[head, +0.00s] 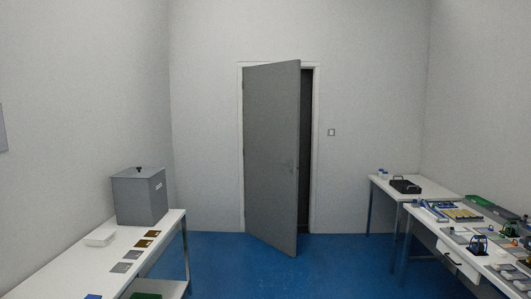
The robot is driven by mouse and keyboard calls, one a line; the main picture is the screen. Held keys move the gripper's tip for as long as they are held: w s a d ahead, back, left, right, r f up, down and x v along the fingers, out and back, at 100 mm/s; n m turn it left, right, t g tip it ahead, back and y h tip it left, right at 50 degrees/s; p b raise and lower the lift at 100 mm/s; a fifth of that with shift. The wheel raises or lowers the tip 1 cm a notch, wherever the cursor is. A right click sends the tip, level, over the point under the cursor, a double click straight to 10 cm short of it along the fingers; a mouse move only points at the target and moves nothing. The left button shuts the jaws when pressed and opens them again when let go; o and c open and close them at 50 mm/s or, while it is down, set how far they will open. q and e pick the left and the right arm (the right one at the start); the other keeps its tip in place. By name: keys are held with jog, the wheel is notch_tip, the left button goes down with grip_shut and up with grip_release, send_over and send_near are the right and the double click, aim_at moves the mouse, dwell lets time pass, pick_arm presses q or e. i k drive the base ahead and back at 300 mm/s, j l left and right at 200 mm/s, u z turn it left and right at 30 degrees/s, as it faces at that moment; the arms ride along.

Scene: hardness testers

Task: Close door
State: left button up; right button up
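The grey door (270,155) stands partly open in the far wall, in the middle of the head view. Its left edge is at the hinge side of the white frame (317,150), and its right edge swings out into the room. A dark gap (305,150) shows between the door's free edge and the right side of the frame. Neither of my grippers shows in this view, and both are some distance from the door as far as can be seen.
A white bench (75,262) on the left carries a grey box (140,196) and several small plates. Benches on the right (425,195) hold a black case (405,186) and several tools. The blue floor (225,270) between them is clear up to the door.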

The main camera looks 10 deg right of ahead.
aim_at(271, 105)
jog(key=i+l+z, duration=0.15)
jog(key=i, duration=0.2)
jog(key=i+z, duration=0.15)
jog(key=i, duration=0.15)
jog(key=i+l+z, duration=0.1)
jog(key=i+z, duration=0.2)
jog(key=i, duration=3.45)
jog(key=i+u, duration=0.2)
jog(key=i, duration=0.3)
jog(key=i+l+u, duration=0.2)
jog(key=i, duration=0.3)
jog(key=i+l+u, duration=0.2)
jog(key=i, duration=0.3)
